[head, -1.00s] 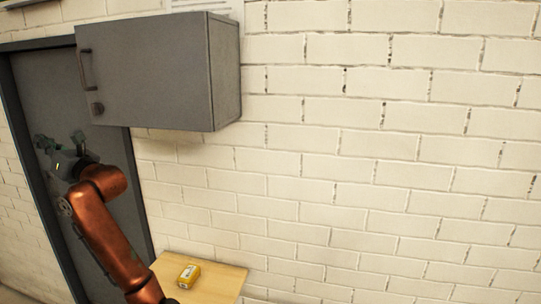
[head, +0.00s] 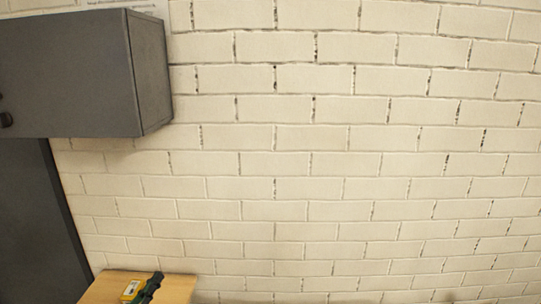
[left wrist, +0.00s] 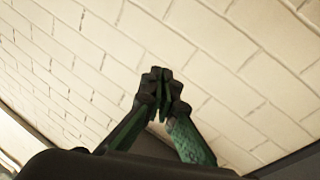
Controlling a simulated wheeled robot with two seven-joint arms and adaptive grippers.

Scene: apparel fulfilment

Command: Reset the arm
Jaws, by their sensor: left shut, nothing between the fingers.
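My left gripper (head: 154,279) shows dark and green at the bottom of the head view, in front of the small wooden table. In the left wrist view its fingers (left wrist: 160,86) meet, with nothing between them and the white brick wall behind. Most of my left arm is out of the head view. My right gripper is in neither view.
A grey wall cabinet (head: 70,80) hangs at the upper left above a dark door (head: 38,225). The white brick wall (head: 350,160) fills the rest.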

